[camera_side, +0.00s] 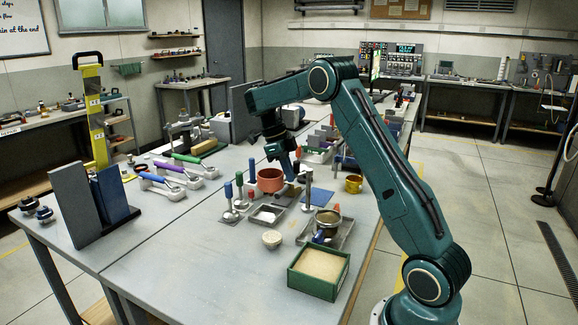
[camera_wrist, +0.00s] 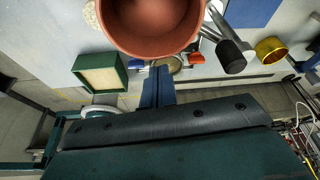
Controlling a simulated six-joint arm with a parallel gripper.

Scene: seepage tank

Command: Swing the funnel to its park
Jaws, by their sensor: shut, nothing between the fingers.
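My gripper (camera_side: 291,174) points down over the middle of the table, just right of a round terracotta vessel (camera_side: 270,180). In the wrist view my gripper's blue fingers (camera_wrist: 158,72) are together with nothing held. The terracotta vessel (camera_wrist: 152,22) fills the top middle there, close to the fingertips; I cannot tell whether they touch it. I cannot tell for sure which thing is the funnel; the terracotta vessel may be it. A round metal-rimmed dish (camera_side: 327,217) sits over a grey tray (camera_side: 345,238) to the right, and its rim shows partly behind the fingers (camera_wrist: 174,65).
A green box of sand (camera_side: 319,270) stands at the front. Upright posts with blue and red handles (camera_side: 229,192) stand left of the vessel. A yellow cup (camera_side: 354,184) is to the right. The front left tabletop (camera_side: 190,275) is clear.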

